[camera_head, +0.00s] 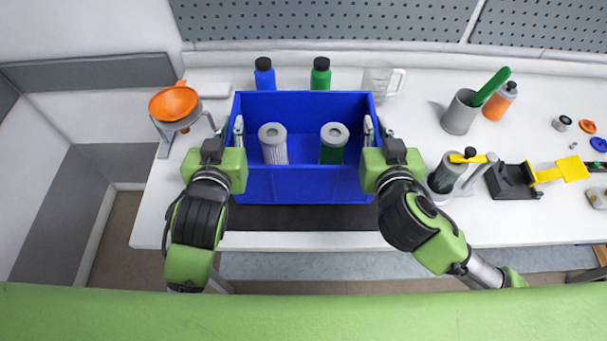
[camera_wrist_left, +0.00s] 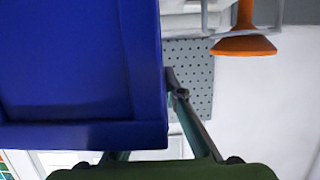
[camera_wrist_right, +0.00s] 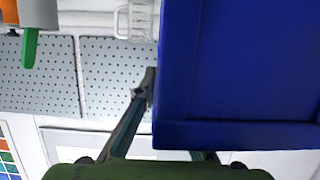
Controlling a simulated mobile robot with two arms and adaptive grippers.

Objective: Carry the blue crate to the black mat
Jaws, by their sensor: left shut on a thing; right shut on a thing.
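The blue crate (camera_head: 305,184) is in the middle of the head view, over or on the black mat (camera_head: 300,217), whose front strip shows below it. Two cylinders stand in the crate, a white ribbed one (camera_head: 275,150) and a green one with a grey top (camera_head: 333,150). My left gripper (camera_head: 238,130) is shut on the crate's left wall; that wall fills the left of the left wrist view (camera_wrist_left: 75,70). My right gripper (camera_head: 370,130) is shut on the right wall, seen in the right wrist view (camera_wrist_right: 250,75). I cannot tell whether the crate's base touches the mat.
Blue (camera_head: 264,76) and green (camera_head: 320,75) bottles and a clear jug (camera_head: 380,82) stand behind the crate. An orange funnel (camera_head: 174,104) on a stand is at left. A grey cup (camera_head: 461,112), a dark cylinder on a stand (camera_head: 446,175) and a black-yellow device (camera_head: 512,181) are at right.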

